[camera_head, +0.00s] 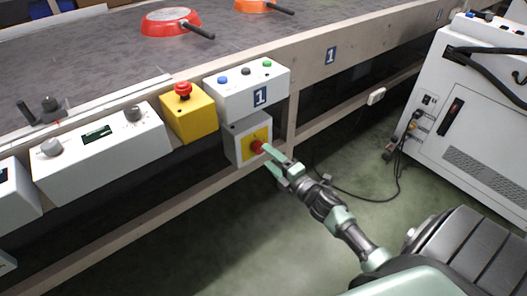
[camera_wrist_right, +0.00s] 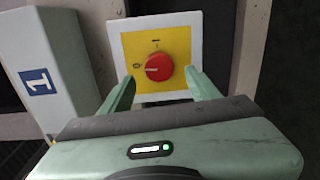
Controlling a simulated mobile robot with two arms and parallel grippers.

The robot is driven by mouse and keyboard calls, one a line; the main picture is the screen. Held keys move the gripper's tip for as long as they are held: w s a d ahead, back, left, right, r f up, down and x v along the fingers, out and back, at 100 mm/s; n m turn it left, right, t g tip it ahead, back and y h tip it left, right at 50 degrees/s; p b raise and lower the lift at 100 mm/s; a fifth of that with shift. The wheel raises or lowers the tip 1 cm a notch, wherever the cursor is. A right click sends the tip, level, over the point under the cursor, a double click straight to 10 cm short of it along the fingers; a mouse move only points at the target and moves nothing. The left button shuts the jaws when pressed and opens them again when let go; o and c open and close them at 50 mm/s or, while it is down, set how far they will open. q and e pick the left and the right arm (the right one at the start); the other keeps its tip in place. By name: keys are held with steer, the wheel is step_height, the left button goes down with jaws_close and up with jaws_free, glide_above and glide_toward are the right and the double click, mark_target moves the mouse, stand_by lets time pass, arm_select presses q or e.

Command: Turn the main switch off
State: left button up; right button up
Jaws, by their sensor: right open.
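The main switch is a red round knob (camera_head: 257,146) on a yellow plate (camera_head: 248,155) of a grey box under the conveyor's side rail. In the right wrist view the red knob (camera_wrist_right: 159,67) sits on the yellow plate (camera_wrist_right: 129,43), with an "I" mark above it and an "O" mark to its left. A pale line on the knob lies roughly level, towards the "O". My right gripper (camera_head: 268,158) is at the switch, its green fingers open either side of the knob; it also shows in the right wrist view (camera_wrist_right: 160,86). Contact cannot be told. My left gripper is not in view.
A white button box (camera_head: 246,91) marked 1 is just above the switch. A yellow box with a red emergency button (camera_head: 183,92) stands to its left. The conveyor (camera_head: 100,60) carries a red pan (camera_head: 170,20) and an orange pan (camera_head: 254,5). A white cabinet (camera_head: 470,120) stands right.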

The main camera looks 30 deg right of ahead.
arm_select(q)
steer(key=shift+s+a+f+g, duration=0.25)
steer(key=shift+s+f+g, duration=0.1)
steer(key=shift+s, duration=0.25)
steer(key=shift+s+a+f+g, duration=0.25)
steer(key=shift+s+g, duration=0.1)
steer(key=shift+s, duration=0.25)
arm_select(e)
steer(key=shift+s+d, duration=0.15)
steer(key=shift+s, duration=1.45)
